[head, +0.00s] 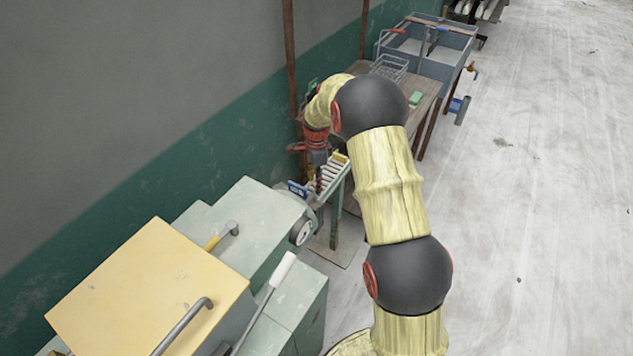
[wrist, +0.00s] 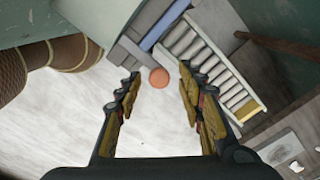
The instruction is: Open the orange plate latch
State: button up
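A round orange disc (wrist: 159,78) shows in the wrist view, beside the grey end of a roller rack. It looks like the orange plate latch, but I cannot make out its mechanism. My gripper (wrist: 160,72) is open, with one finger to the left of the disc and the other to its right. Nothing is held between the fingers. I cannot tell the gap in depth between the fingertips and the disc. In the head view my gripper (head: 318,178) points down over the near end of the roller rack (head: 335,170). The disc cannot be made out there.
A green machine (head: 265,215) with a cream lid (head: 150,290) and a white-handled lever (head: 283,270) stands in front. A wooden table (head: 428,85) and a blue-grey basin (head: 432,65) stand beyond. The wall is close on the left; the floor (head: 540,200) at right is clear.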

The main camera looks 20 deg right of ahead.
jog(key=shift+c, duration=1.1)
jog(key=c, duration=0.8)
